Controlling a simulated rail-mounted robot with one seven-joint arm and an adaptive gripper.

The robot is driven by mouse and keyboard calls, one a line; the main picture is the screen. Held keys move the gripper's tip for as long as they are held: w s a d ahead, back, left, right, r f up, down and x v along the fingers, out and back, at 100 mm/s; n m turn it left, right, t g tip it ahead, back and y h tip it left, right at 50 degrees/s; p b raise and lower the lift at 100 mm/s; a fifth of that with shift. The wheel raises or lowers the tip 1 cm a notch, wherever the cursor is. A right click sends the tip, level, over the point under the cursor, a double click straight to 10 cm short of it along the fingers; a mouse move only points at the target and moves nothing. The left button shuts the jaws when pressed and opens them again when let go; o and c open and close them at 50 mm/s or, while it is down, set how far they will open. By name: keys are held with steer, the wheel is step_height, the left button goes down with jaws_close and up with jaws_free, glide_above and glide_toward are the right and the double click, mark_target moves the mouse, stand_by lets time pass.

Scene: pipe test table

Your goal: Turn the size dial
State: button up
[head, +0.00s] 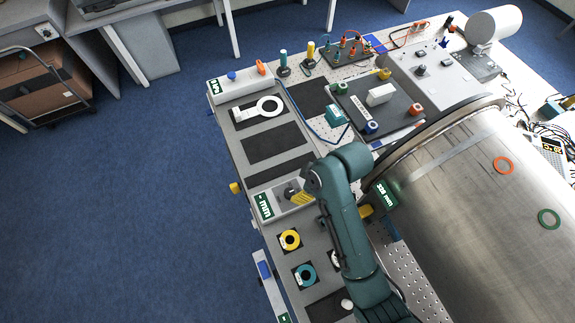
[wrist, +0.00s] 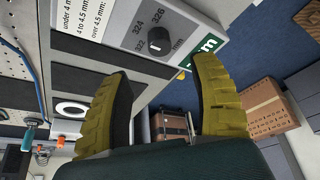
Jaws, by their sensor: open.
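The size dial (wrist: 159,40) is a round black knob on a grey plate, with 324 and 326 printed around it and "mm" beside it. In the head view its plate (head: 276,201) sits at the left side of the table, beside the green "mm" label, and my gripper partly covers it. My gripper (wrist: 162,72) has two yellow fingers spread wide with nothing between them. In the wrist view the dial lies just beyond the gap between the fingertips, apart from both. In the head view my gripper (head: 305,197) is over the right part of the dial's plate.
A large metal pipe (head: 470,180) fills the right of the table. Yellow (head: 290,240) and teal (head: 305,274) rings lie near the dial's plate. A white ring-ended tool (head: 262,107) lies farther back on a dark pad. Blue floor is open to the left.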

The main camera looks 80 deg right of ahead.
mark_target(290, 193)
steer(key=x, duration=0.9)
steer(key=shift+w+f+b, duration=0.15)
steer(key=shift+f+b, duration=0.05)
steer(key=shift+b, duration=0.15)
jaws_close()
